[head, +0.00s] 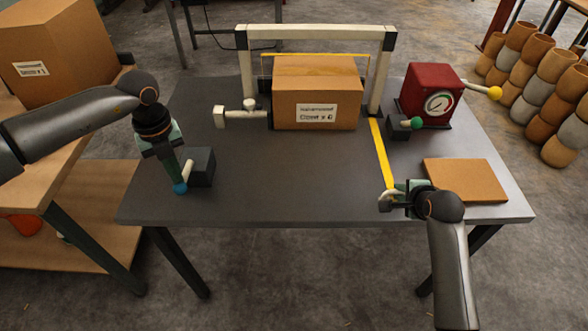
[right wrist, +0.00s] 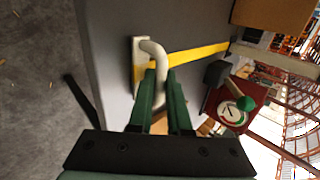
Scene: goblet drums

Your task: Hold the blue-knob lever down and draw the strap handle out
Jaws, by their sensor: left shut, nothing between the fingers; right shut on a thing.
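The blue-knob lever has a blue knob (head: 180,188) on a pale shaft, beside a dark block (head: 202,165) at the table's left front. The knob sits low, close to the tabletop. My left gripper (head: 174,172) is shut and empty, pointing down right at the knob; whether it touches is hard to tell. The yellow strap (head: 381,152) runs from the white frame to the front edge. My right gripper (head: 388,199) is shut on the strap handle, a white loop (right wrist: 152,47) with the strap on it in the right wrist view. My fingers hide part of the loop.
A cardboard box (head: 317,98) stands under the white frame (head: 315,32). A red gauge box (head: 431,92) with a yellow-knob lever and a green-knob lever (head: 416,122) stand right. A flat brown board (head: 465,180) lies at the right front. The table's middle (head: 285,170) is clear.

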